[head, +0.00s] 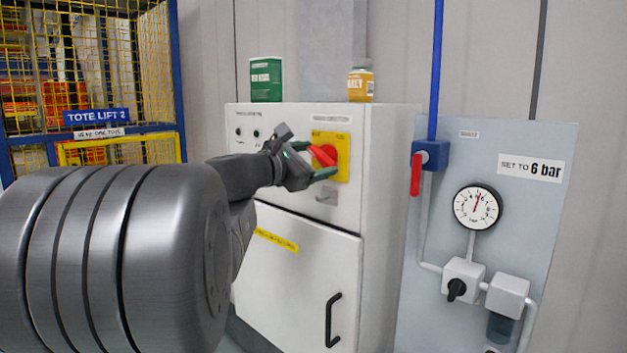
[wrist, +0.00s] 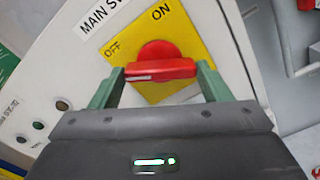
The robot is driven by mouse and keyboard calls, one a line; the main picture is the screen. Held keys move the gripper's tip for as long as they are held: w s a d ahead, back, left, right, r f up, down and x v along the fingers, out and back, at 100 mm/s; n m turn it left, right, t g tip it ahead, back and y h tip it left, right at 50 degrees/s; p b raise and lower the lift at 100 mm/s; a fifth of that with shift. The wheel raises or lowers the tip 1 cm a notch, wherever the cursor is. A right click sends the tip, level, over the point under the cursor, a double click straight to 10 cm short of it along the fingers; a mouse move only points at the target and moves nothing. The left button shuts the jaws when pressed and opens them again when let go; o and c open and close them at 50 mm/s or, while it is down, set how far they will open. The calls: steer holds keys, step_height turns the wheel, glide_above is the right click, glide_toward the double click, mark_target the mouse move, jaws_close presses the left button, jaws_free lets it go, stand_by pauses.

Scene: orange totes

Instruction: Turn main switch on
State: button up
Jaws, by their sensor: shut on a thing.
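The main switch is a red rotary handle (head: 322,155) on a yellow plate (head: 343,142) on the upper front of a white cabinet. My gripper (head: 315,160) reaches it from the left, with its green fingers around the handle. In the wrist view the fingers are shut on the two ends of the red handle (wrist: 160,70). The yellow plate (wrist: 185,40) is tilted in that view, with OFF at its left and ON at its upper right. A white mark shows on the handle's left part. I cannot tell surely which word it points to.
The white cabinet (head: 385,190) has a lower door with a black handle (head: 333,320). At right is a panel with a gauge (head: 477,207) and a red valve lever (head: 415,175). A yellow cage stands left.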

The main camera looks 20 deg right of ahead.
steer(key=m+b, duration=1.1)
steer(key=b, duration=0.1)
steer(key=shift+f+m, duration=0.1)
steer(key=shift+m, duration=0.3)
steer(key=o, duration=1)
steer(key=shift+c, duration=0.2)
steer(key=shift+a, duration=0.1)
steer(key=b+v, duration=0.1)
steer(key=v, duration=1.2)
steer(key=shift+s+a, duration=0.2)
steer(key=shift+a, duration=0.1)
steer(key=x, duration=1.4)
